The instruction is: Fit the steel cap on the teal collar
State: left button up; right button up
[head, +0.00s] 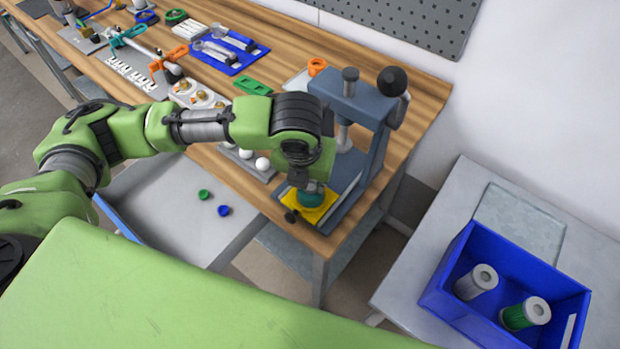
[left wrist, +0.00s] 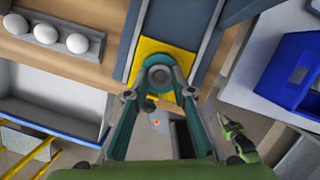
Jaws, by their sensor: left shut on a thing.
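The teal collar (head: 311,198) is on the yellow plate (head: 328,207) at the base of the blue-grey press. The collar shows as a teal ring (left wrist: 150,70) in the left wrist view. A round grey steel cap (left wrist: 160,76) shows within the ring from above. My left gripper (head: 309,184) points down right over the collar. Its two fingers, in the left wrist view (left wrist: 161,93), are closed in around the cap. Whether the cap is seated or just above the collar cannot be told.
The press frame (head: 375,145) with a black knob (head: 392,81) stands close behind my left gripper. White balls (head: 262,163) sit in a holder to its left. A blue bin (head: 450,290) with two cylinders stands on the grey table at right.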

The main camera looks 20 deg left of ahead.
pick_arm(q)
jog(key=shift+f+p, duration=0.15)
jog(key=shift+p, duration=0.25)
dwell(0.3)
jog(key=o, duration=1.2)
jog(key=shift+r, duration=0.25)
jog(key=v, duration=1.1)
jog(key=shift+s+r, duration=0.1)
jog(key=shift+r, duration=0.05)
